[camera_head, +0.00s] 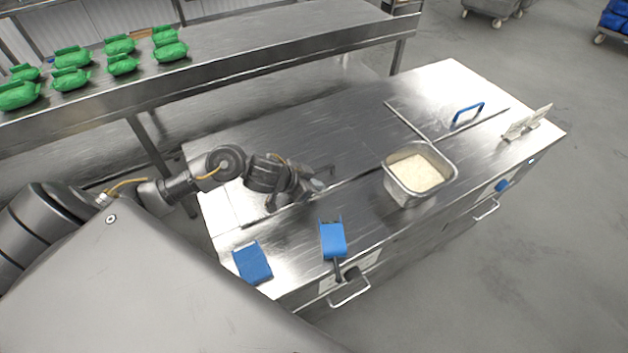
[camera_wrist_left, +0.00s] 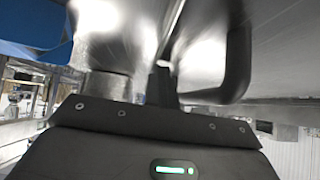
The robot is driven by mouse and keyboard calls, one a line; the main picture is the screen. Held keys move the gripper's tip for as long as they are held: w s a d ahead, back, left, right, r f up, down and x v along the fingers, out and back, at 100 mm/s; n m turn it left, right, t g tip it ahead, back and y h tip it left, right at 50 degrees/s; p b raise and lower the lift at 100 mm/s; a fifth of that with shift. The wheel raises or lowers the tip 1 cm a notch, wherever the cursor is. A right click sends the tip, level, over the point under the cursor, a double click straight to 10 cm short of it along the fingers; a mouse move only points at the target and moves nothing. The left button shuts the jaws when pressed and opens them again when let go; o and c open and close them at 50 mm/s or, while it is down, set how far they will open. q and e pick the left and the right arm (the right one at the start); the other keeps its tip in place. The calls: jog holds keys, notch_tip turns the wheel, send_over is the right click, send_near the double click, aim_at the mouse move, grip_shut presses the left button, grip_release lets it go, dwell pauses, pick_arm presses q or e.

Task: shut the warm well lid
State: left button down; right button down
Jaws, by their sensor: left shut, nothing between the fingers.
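The steel counter (camera_head: 300,140) has a lid panel on its left half, lying about flush with the top as far as I can tell. A dark bar handle (camera_head: 328,169) shows beside my left gripper (camera_head: 318,186), which is low over the panel's front edge. The gripper is shut with nothing between its fingers. In the left wrist view, a dark curved handle (camera_wrist_left: 239,62) stands close beside the fingers (camera_wrist_left: 163,80); I cannot tell whether they touch. A second panel with a blue handle (camera_head: 468,112) lies at the right. My right gripper is not in view.
A steel pan of rice (camera_head: 395,188) stands right of my gripper. A blue scoop (camera_head: 333,240) and a blue flat item (camera_head: 252,263) lie at the front. White cards (camera_head: 528,122) stand at the right end. Green bags (camera_head: 120,65) sit on the back shelf.

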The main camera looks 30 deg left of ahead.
pick_arm(q)
jog(key=shift+s+f, duration=0.25)
jog(key=shift+f, duration=0.15)
jog(key=shift+r+g+p, duration=0.25)
jog(key=shift+g+p, duration=0.05)
jog(key=shift+p, duration=0.15)
notch_tip(320, 180, up, 5)
jog(key=p, duration=0.5)
jog(key=shift+a, duration=0.15)
jog(key=v, duration=0.9)
jog(key=shift+s+a+f, duration=0.1)
jog(key=shift+a, duration=0.05)
